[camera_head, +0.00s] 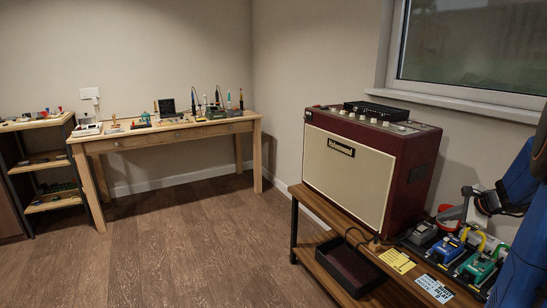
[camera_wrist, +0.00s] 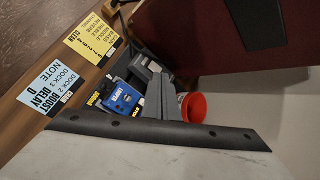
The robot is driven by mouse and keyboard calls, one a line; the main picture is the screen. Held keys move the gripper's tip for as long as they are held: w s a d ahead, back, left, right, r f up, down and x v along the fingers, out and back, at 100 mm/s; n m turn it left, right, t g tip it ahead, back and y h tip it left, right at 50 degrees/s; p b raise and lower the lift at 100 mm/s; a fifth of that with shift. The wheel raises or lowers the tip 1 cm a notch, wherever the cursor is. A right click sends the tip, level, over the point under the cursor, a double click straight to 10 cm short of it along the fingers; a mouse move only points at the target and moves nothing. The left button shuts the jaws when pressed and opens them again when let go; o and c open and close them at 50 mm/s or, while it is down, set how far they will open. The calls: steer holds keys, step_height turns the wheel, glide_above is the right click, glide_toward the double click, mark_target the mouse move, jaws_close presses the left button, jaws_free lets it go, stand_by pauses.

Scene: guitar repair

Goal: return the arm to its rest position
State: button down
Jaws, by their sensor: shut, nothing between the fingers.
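My gripper (camera_head: 453,213) is at the right of the head view, above the row of pedals on the low wooden bench (camera_head: 334,268). My blue arm comes in from the right edge. In the wrist view the two grey fingers of my gripper (camera_wrist: 162,80) stand side by side, shut, with nothing seen between them. A blue pedal (camera_head: 446,248) and a dark grey pedal (camera_head: 421,232) lie under and beside the gripper; the blue pedal also shows in the wrist view (camera_wrist: 122,97). I cannot tell the exact gap between fingers and pedals.
A dark red amplifier (camera_head: 412,170) with a black box (camera_head: 377,110) on top stands left of the gripper. A green pedal (camera_head: 476,267), a red cup-like thing (camera_wrist: 193,107), a yellow note (camera_head: 397,260) and a blue note (camera_head: 434,288) are close by. The floor is open.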

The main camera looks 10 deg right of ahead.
steer(key=s+a+r+n+g, duration=0.1)
steer(key=s+a+n, duration=0.25)
steer(key=a, duration=0.55)
steer(key=s+a+r+n+g+y, duration=0.15)
steer(key=a+n, duration=0.25)
steer(key=a, duration=0.5)
steer(key=s+a+r+n+g, duration=0.15)
steer(key=s+a+n, duration=0.25)
steer(key=a, duration=0.5)
steer(key=s+a+f+n+h, duration=0.1)
steer(key=s+a+n, duration=0.4)
steer(key=s, duration=0.4)
steer(key=s+a+f+n+h, duration=0.1)
steer(key=s+a+n, duration=0.3)
steer(key=s+n, duration=0.4)
steer(key=s, duration=0.2)
steer(key=shift+s+a+h, duration=0.3)
steer(key=shift+a+h, duration=0.05)
steer(key=shift+a, duration=0.05)
steer(key=shift+d, duration=0.15)
